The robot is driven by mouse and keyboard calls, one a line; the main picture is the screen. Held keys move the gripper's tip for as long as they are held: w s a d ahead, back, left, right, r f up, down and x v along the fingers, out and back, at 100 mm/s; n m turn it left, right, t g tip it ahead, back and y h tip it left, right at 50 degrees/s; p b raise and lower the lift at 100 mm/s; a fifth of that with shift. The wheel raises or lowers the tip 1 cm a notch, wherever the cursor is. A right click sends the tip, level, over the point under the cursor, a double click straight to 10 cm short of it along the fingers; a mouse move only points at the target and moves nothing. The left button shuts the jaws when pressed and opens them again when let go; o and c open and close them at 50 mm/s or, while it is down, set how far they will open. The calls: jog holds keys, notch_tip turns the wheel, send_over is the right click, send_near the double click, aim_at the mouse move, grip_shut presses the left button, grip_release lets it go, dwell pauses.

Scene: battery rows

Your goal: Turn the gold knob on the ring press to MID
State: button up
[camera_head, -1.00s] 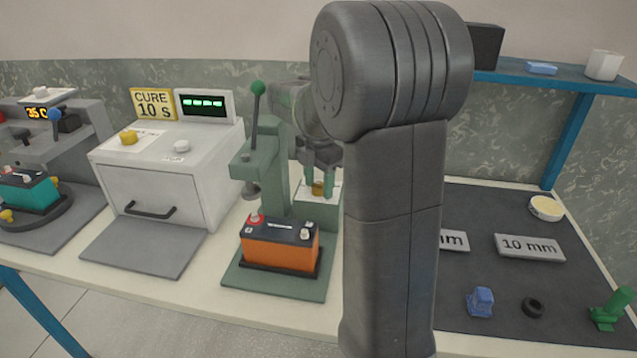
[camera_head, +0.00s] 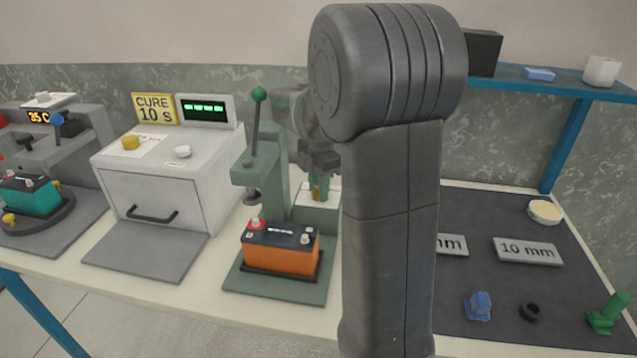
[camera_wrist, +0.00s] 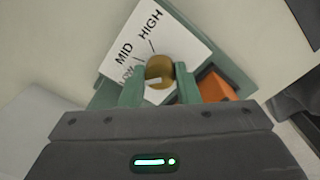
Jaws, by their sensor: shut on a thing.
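The green ring press (camera_head: 273,185) stands mid-table with its lever up. Its gold knob (camera_wrist: 159,68) sits on a white dial plate (camera_wrist: 178,32) lettered LOW, MID and HIGH. LOW is partly covered by a finger. My gripper (camera_wrist: 160,80) is shut on the gold knob, with one green finger on each side. A pale mark shows on the knob's near edge; I cannot tell which label the knob points to. In the head view my gripper (camera_head: 318,187) comes down on the knob from above, and the knob is mostly hidden.
An orange battery (camera_head: 280,248) sits on the press base in front. The white cure oven (camera_head: 165,175) is to the left. A dark mat (camera_head: 500,215) at right holds plates and small parts. A blue shelf (camera_head: 560,84) is above it.

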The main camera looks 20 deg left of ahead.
jog(key=m+p, duration=0.2)
jog(key=m, duration=0.1)
jog(key=shift+r, duration=0.15)
jog(key=shift+m+p, duration=0.95)
jog(key=shift+m, duration=1.05)
jog(key=o, duration=1)
jog(key=shift+c, duration=0.2)
notch_tip(320, 180, up, 14)
jog(key=p, duration=0.1)
jog(key=shift+f, duration=0.25)
jog(key=shift+f, duration=0.1)
